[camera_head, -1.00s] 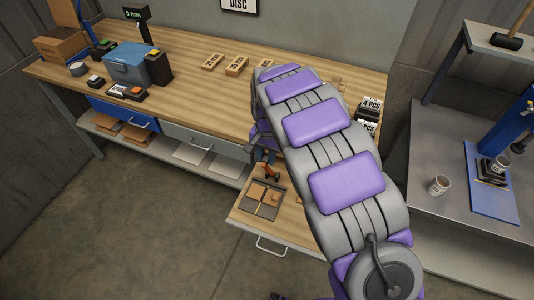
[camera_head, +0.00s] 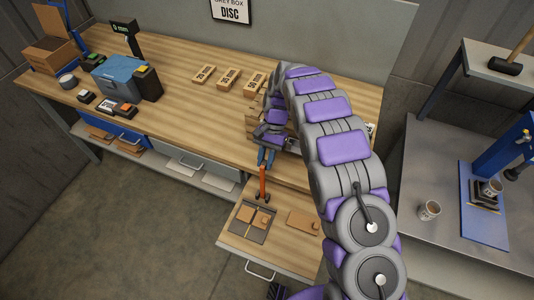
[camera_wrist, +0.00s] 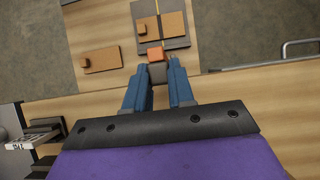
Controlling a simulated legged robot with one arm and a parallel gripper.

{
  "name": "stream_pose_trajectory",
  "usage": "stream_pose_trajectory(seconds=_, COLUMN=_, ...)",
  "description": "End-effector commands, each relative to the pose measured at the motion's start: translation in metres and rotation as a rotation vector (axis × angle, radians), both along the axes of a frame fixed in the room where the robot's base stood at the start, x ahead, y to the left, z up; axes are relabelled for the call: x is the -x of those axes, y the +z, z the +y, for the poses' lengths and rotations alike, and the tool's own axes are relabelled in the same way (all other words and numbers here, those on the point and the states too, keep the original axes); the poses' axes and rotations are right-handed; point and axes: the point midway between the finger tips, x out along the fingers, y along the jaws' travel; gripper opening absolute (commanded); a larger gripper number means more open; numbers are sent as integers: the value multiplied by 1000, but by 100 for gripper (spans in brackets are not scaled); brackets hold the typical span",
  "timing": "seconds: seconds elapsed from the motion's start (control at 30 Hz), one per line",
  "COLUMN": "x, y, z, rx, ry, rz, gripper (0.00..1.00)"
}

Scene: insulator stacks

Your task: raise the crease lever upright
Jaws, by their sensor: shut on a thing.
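The crease lever (camera_head: 262,182) is an orange bar with a dark lower end, at the back edge of the grey creasing plate (camera_head: 246,233). It looks close to vertical in the head view; its exact tilt I cannot tell. My gripper (camera_head: 267,158) has blue fingers and is shut on the lever's top end. In the wrist view my gripper (camera_wrist: 156,70) holds a dark grey piece, with the orange lever (camera_wrist: 154,52) showing just beyond it. The plate carries small brown cardboard pieces (camera_wrist: 174,24), also seen in the wrist view.
The plate lies on a pulled-out wooden drawer or board (camera_head: 282,252), beside another cardboard piece (camera_head: 303,221). The bench (camera_head: 180,105) behind holds a blue box (camera_head: 120,78) and several small cartons. A metal table (camera_head: 420,175) with cups stands at right.

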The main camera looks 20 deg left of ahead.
Motion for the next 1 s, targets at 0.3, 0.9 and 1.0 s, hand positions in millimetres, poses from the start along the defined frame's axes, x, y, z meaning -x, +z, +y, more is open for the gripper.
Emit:
stream_pose_trajectory(seconds=0.3, x=3, y=-5, z=-1, rx=1, ry=2, rz=20, gripper=0)
stream_pose_trajectory(seconds=0.9, x=4, y=-3, z=-2, rx=0, ry=1, rz=19, gripper=49)
stream_pose_trajectory(seconds=1.0, x=4, y=-2, z=-3, rx=-2, ry=1, rz=19, gripper=49)
